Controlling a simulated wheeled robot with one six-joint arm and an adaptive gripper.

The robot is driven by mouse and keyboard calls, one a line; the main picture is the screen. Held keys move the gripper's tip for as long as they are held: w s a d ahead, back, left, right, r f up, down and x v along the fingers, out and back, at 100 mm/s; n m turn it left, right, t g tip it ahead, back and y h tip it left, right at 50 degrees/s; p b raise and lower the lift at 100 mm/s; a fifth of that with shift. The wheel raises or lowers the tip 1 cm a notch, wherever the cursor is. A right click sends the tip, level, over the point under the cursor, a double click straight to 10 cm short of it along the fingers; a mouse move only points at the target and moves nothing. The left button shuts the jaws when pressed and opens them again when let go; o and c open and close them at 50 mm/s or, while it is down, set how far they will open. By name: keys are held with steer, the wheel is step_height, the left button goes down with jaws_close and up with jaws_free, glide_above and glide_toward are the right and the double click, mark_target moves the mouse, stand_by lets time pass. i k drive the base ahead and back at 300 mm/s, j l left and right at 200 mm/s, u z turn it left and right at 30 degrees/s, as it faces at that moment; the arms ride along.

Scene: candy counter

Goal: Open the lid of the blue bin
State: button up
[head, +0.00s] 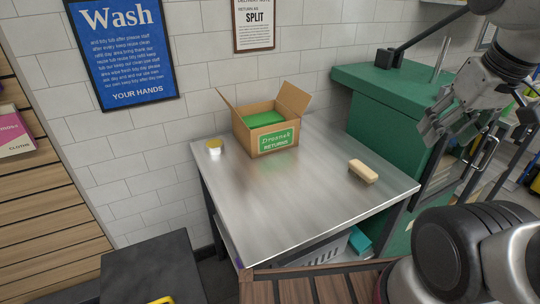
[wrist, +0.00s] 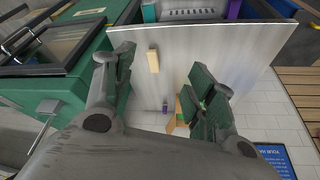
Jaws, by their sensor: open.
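I cannot make out a blue bin or its lid in either view. My gripper (head: 436,128) is at the upper right of the head view, in front of the green cabinet (head: 385,125). In the wrist view my gripper (wrist: 158,78) has its two fingers wide apart with nothing between them. The steel table lies beyond the fingers there.
A steel table (head: 300,195) carries an open cardboard box (head: 258,142), a tan block (head: 363,171) and a small white jar with a yellow top (head: 214,147). A grey basket and a teal item (head: 359,241) sit beneath. Much of the tabletop is clear.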

mark_target(162, 269)
steer(key=u, duration=1.55)
